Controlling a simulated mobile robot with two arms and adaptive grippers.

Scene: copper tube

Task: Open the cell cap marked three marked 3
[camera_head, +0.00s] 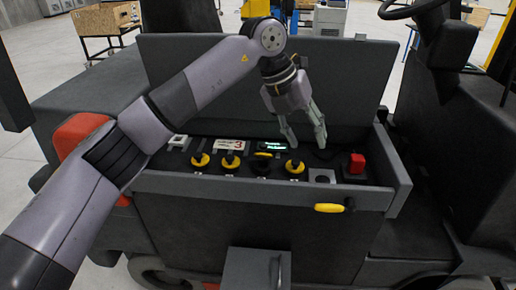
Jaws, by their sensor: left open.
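A row of several yellow cell caps with black tops lies in the open battery bay. One cap (230,161) sits just in front of a white label (231,144) that shows a red 3. Other caps are at its left (200,160) and at its right (294,167); one between (263,165) looks mostly dark. My left gripper (306,142) is open and empty, pointing down above the right part of the bay, to the right of the label and behind the rightmost cap. I cannot tell its exact height. My right gripper is out of view.
A dark bay with a raised lid (340,75) behind and a front wall (260,190) surrounds the caps. A red block (356,163) stands at its right. A small green display (270,146) is near the middle. A yellow handle (329,208) sticks out in front.

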